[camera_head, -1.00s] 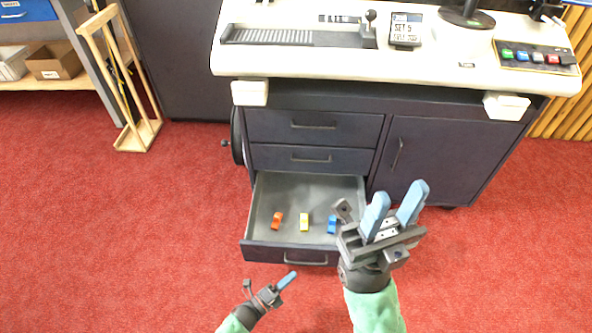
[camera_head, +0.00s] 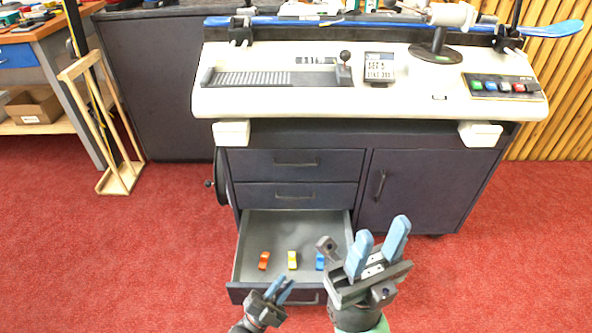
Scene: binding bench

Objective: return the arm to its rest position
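My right gripper (camera_head: 380,240) is raised in front of the bench cabinet, to the right of the open bottom drawer (camera_head: 285,222). Its two blue fingers stand apart with nothing between them. My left gripper (camera_head: 279,288) is at the lower middle, by the drawer's front. Its blue fingers look close together, and I cannot tell whether they are shut. In the drawer lie an orange piece (camera_head: 264,260), a yellow piece (camera_head: 292,260) and a blue piece (camera_head: 320,261). The blue piece is close beside my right gripper in the picture.
The white bench top (camera_head: 420,95) carries a set display (camera_head: 379,67), a button box (camera_head: 503,86) and a long blue ski (camera_head: 553,30). A wooden rack (camera_head: 118,178) stands at the left. Red carpet (camera_head: 80,270) is clear on both sides.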

